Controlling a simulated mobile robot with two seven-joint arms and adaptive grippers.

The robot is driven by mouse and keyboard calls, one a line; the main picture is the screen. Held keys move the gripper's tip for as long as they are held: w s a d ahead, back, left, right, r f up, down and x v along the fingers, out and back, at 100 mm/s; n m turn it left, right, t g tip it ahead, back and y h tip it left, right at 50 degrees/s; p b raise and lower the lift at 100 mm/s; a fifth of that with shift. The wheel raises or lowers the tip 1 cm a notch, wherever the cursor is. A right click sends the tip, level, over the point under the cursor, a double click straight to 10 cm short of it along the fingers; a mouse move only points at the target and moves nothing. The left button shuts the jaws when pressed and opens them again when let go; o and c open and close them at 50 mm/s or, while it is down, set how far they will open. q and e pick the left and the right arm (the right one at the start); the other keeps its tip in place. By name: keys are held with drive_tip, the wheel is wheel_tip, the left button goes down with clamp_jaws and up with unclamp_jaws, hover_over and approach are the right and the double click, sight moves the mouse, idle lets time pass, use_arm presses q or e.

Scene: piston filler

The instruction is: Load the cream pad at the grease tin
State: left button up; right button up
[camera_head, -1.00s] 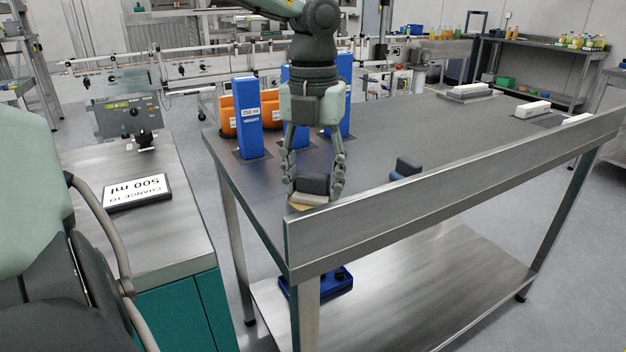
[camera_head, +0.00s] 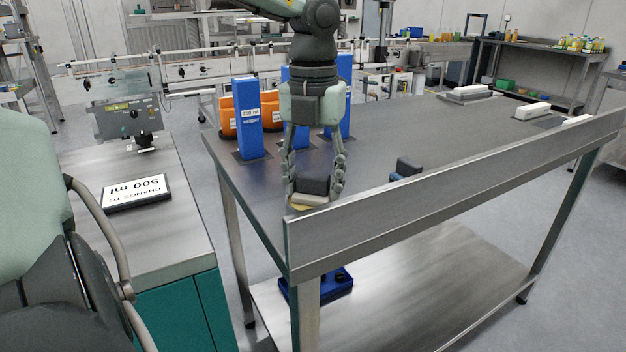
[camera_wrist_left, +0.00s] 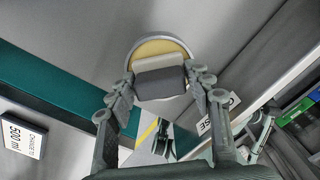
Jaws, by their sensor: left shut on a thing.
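My left gripper (camera_head: 315,188) is shut on the cream pad, gripping its dark grey block-shaped back. The pad's pale face (camera_wrist_left: 160,63) points toward the grease tin, a round tin with a grey rim and yellow grease (camera_wrist_left: 160,46). In the head view the tin's yellow (camera_head: 296,207) shows just below the pad, at the near left corner of the table. The pad covers part of the tin in the wrist view. I cannot tell whether the pad touches the grease.
A raised metal edge (camera_head: 450,190) runs along the table's near side. Blue boxes (camera_head: 247,118) and orange containers (camera_head: 227,122) stand behind the gripper. A small dark and blue block (camera_head: 405,168) lies to the right. The table's middle is clear.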

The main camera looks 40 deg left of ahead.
sight(313, 174)
use_arm(q)
drive_tip(key=shift+s+f, duration=0.1)
drive_tip(key=shift+r+p, duration=1.35)
drive_tip(key=shift+r, duration=2.2)
